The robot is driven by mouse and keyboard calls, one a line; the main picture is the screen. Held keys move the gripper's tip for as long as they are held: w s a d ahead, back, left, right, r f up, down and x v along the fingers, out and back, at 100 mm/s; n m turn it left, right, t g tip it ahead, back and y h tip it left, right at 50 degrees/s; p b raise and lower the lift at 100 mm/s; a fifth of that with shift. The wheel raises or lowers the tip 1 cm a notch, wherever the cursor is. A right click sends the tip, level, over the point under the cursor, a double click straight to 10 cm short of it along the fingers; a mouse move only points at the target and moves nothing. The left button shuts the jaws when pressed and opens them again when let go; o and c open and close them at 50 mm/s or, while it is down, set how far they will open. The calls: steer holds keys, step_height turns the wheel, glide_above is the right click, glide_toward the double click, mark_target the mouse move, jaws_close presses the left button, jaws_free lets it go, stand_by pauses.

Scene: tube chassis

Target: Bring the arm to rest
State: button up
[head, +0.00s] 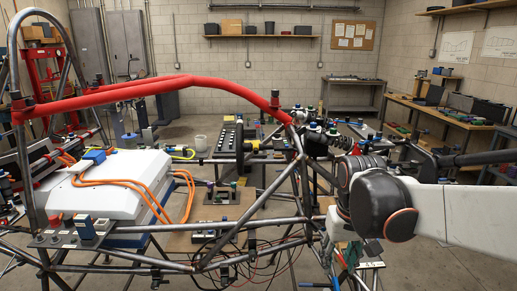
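My arm (468,212) reaches in from the right edge, with a white link and a large black rounded joint (384,203). Beyond this joint, the arm turns down beside the right part of the tube chassis (262,205). My gripper is not clearly made out there: the joint and the clutter of tubes and cables partly hide that area. I cannot see its fingertips or whether it holds anything. The chassis has thin dark tubes and a red padded top bar (150,86).
A white box (110,185) with orange cables sits in the chassis at the left. Loose wires hang at the bottom middle. A workbench (440,115) with bins stands along the right wall. A grey table (352,92) stands at the back. Some floor at the back is clear.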

steer(key=s+r+t, duration=0.2)
steer(key=s+t, duration=0.3)
steer(key=s, duration=0.7)
steer(key=shift+a+r+t, duration=0.25)
steer(key=shift+r+t, duration=0.1)
steer(key=shift+t, duration=0.05)
